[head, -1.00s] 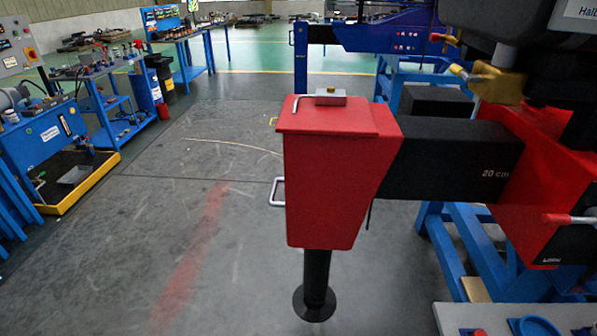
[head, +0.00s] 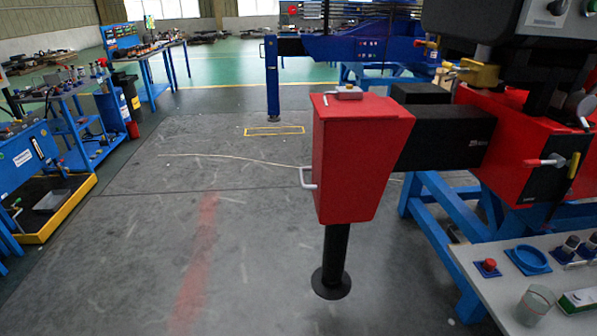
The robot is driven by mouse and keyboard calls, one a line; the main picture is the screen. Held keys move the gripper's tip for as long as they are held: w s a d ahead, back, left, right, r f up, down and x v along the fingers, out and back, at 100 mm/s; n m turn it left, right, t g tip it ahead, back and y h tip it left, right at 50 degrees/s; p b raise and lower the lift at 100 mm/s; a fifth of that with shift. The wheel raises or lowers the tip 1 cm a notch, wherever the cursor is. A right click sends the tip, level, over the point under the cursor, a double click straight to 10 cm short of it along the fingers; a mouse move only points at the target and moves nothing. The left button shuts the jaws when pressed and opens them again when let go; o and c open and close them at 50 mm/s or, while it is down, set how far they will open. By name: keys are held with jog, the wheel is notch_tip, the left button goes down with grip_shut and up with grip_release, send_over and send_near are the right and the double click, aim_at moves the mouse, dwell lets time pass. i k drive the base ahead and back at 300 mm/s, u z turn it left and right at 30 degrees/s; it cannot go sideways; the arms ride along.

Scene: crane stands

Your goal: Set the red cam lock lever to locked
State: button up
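The red crane stand has a red outer box (head: 358,165) on a black beam (head: 445,138) that comes out of a red housing (head: 500,150) at the right. On the housing's front face a small lever (head: 543,162) with a pale rod and a red tip points left, roughly level. It looks like the cam lock lever, but its setting cannot be read. Another red-tipped lever (head: 432,45) sits higher, by a brass-coloured block (head: 478,73). My gripper is not in view.
A black foot (head: 331,280) stands under the red box. A grey table (head: 500,290) at lower right holds a red button, a blue ring and a glass (head: 536,303). Blue trestle legs (head: 440,215) stand beneath the housing. Workbenches line the left; the floor between is open.

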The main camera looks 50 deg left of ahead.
aim_at(558, 162)
jog(key=u, duration=0.75)
jog(key=k, duration=0.2)
jog(key=u, duration=1.15)
jog(key=i, duration=1)
jog(key=z, duration=1.95)
jog(key=k, duration=0.15)
jog(key=u, duration=0.8)
